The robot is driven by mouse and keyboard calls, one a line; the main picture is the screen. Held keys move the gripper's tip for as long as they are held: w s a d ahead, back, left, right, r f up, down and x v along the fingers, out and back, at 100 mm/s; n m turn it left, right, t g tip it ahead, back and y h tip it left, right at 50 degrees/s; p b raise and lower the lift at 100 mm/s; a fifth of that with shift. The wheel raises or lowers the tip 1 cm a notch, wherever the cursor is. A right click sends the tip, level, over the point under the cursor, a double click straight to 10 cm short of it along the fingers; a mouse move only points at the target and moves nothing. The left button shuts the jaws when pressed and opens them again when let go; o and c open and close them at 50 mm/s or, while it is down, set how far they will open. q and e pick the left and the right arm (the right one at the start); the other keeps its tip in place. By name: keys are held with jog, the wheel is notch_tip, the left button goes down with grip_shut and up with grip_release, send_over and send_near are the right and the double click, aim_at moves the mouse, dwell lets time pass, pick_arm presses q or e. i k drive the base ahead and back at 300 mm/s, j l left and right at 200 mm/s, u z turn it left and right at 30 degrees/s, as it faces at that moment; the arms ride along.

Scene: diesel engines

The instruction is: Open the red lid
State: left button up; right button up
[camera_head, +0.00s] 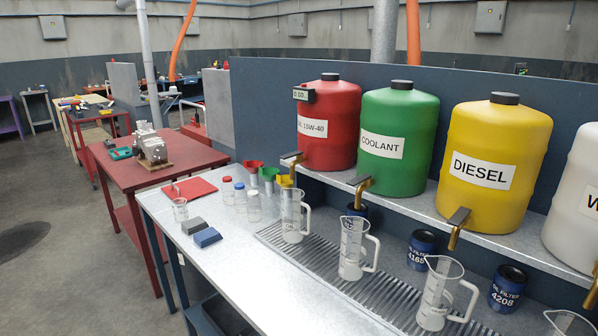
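A small clear jar (228,194) with a red lid (227,180) stands upright on the grey metal workbench (262,292), left of the middle of the head view. The lid sits on top of the jar. Beside it, to the right and nearer, stand similar small jars, one with a blue lid (239,186) and one with a paler lid (253,191). Neither of my grippers shows in the head view.
Red, green and yellow funnels (269,174) stand behind the jars. A glass beaker (180,210), a red cloth (190,190), and grey and blue blocks (207,237) lie left. Measuring jugs (352,250) stand on the drain grate. Large tanks (398,130) line the shelf.

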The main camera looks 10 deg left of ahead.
aim_at(193, 188)
jog(key=i+j+z, duration=0.2)
jog(key=i+j, duration=0.15)
jog(key=j, duration=0.3)
jog(key=i+j+z, duration=0.1)
jog(key=j, duration=0.2)
jog(key=i+j+z, duration=0.1)
jog(key=j, duration=0.25)
jog(key=i+j+z, duration=0.1)
jog(key=j, duration=0.25)
jog(key=i+j+z, duration=0.1)
jog(key=i+j, duration=0.15)
jog(key=j, duration=0.15)
